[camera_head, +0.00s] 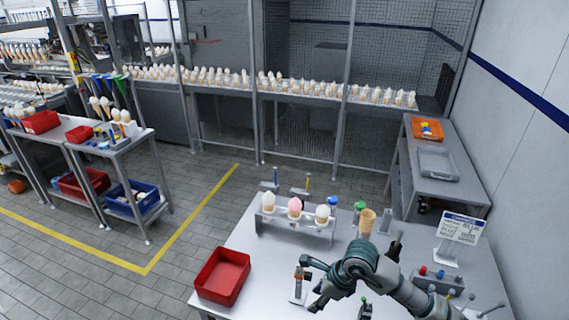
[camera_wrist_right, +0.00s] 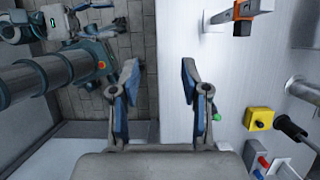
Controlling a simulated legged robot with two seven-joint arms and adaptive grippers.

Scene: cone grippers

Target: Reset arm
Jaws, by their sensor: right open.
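My right gripper (camera_head: 312,285) reaches in from the right over the front of the metal table (camera_head: 263,256). Its two fingers are apart. In the right wrist view, the open gripper (camera_wrist_right: 160,78) has nothing between its blue-padded fingers, with floor and the table's edge beyond. My left gripper does not show in the head view.
A small orange-topped stand (camera_head: 299,284) is close to the right gripper. A rack (camera_head: 290,228) holds white and pink-topped cones. A red bin (camera_head: 222,276) stands at the table's left; a cone (camera_head: 366,223) and sign (camera_head: 460,228) are to the right. The wrist view shows a yellow button box (camera_wrist_right: 260,119).

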